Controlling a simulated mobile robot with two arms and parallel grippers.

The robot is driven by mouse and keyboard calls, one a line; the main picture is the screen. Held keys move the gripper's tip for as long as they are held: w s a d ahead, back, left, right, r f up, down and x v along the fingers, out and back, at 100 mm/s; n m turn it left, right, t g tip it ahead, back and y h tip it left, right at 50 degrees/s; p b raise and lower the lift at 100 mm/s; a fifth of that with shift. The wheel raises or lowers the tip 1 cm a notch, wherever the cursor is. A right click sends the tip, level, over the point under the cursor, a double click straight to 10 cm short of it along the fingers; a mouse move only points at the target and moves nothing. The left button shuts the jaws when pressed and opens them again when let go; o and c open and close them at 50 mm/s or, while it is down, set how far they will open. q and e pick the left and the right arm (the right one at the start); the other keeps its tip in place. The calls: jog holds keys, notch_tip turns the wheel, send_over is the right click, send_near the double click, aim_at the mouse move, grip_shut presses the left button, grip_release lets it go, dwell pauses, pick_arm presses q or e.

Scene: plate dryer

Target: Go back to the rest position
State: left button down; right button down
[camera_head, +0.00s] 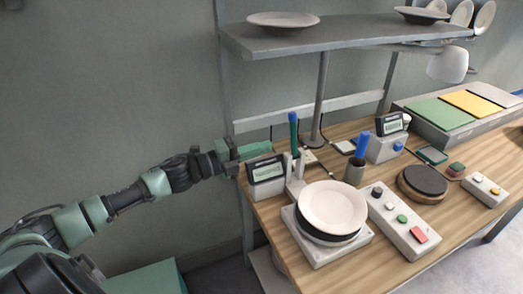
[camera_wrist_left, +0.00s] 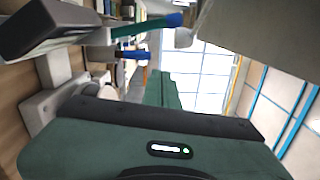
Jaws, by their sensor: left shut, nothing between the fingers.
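My left arm reaches in from the left in the head view. Its green gripper (camera_head: 262,149) is shut and empty, at the left edge of the wooden table, just behind a grey display box (camera_head: 267,170). In the left wrist view the closed green fingers (camera_wrist_left: 163,88) point away with nothing held in them. A white plate (camera_head: 332,205) lies on a dark plate on a white scale base (camera_head: 318,252), right of and in front of the gripper. My right gripper is not in view.
A shelf (camera_head: 330,37) with plates stands above the table's back. Upright green (camera_head: 294,135) and blue (camera_head: 362,146) pens, a white button box (camera_head: 404,225) and a round dark pad (camera_head: 422,181) crowd the tabletop (camera_head: 280,222). Left of the table, near the wall, is open room.

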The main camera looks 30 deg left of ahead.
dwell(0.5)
pick_arm(q)
jog(key=s+d+f+n+g+y, duration=0.1)
jog(key=s+d+f+n+y, duration=0.3)
jog(key=f+n, duration=0.4)
jog(key=s+d+f+n+g+y, duration=0.1)
jog(key=s+f+n+y, duration=0.45)
jog(key=f+n, duration=0.2)
jog(key=s+d+f+n+g, duration=0.2)
jog(key=s+d+n+g, duration=0.1)
jog(key=s, duration=0.4)
jog(key=s+d+f+n+g, duration=0.2)
jog(key=s+g, duration=0.1)
jog(key=s, duration=0.4)
jog(key=s+d+f+n+g, duration=0.3)
jog(key=s, duration=0.4)
jog(key=s+f+g, duration=0.1)
jog(key=s+f, duration=0.1)
jog(key=f, duration=1.2)
jog(key=s+f+g, duration=0.1)
jog(key=s+f, duration=0.1)
jog(key=f, duration=1.2)
jog(key=s+a+f+g, duration=0.1)
jog(key=s+a+f, duration=0.2)
jog(key=s+f, duration=1.1)
jog(key=shift+s+f, duration=0.25)
jog(key=shift+s, duration=0.6)
